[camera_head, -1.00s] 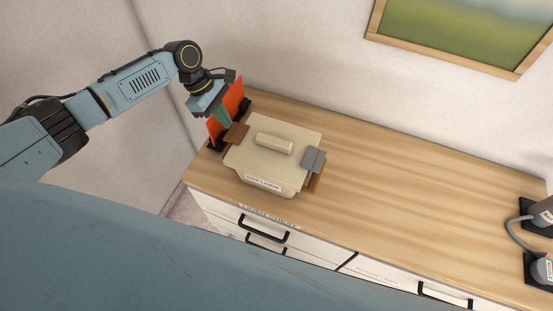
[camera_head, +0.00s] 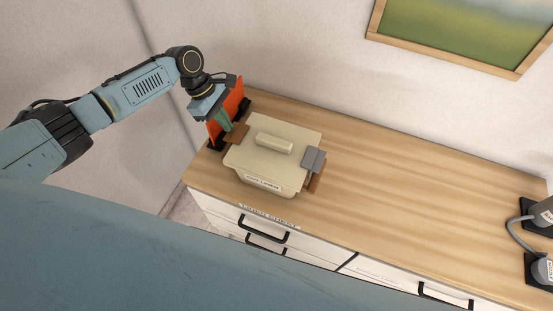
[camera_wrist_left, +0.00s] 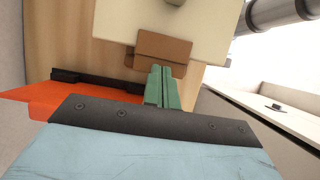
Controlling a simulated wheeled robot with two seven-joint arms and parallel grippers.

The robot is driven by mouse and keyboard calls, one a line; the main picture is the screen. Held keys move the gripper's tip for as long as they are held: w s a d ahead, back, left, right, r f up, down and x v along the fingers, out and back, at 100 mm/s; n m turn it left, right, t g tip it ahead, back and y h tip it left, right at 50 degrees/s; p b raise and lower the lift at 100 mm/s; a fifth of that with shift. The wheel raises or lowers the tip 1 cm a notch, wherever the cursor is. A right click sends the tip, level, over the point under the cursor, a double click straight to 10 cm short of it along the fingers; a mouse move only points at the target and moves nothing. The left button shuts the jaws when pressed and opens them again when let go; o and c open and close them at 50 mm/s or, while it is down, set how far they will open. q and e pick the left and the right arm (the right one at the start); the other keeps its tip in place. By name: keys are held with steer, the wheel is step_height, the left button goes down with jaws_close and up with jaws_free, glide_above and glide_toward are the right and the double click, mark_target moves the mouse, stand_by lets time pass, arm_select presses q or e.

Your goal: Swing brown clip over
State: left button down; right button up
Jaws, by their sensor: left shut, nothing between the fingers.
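A beige box with a lid (camera_head: 272,155) and a raised handle stands on the left end of the wooden counter. A brown clip (camera_head: 237,134) is at its left side, its top plate level with the lid edge. The clip also shows in the left wrist view (camera_wrist_left: 163,48). A grey clip (camera_head: 313,159) sits at the lid's right side. My left gripper (camera_head: 227,128), with green fingers, is shut and empty at the brown clip's outer side. In the left wrist view its fingertips (camera_wrist_left: 162,72) reach the clip's lower edge; I cannot tell whether they touch. My right gripper is not visible.
The counter (camera_head: 420,190) is bare to the right of the box. Grey devices with a hose (camera_head: 541,212) stand at the far right. Drawers with black handles are below.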

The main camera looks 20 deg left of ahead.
arm_select(q)
steer(key=shift+f, duration=0.2)
steer(key=shift+a+f+p, duration=0.1)
steer(key=shift+a+p, duration=0.1)
steer(key=shift+p, duration=0.2)
steer(key=shift+a+f, duration=0.1)
stand_by(0.4)
steer(key=shift+a+f, duration=0.25)
steer(key=shift+a, duration=0.25)
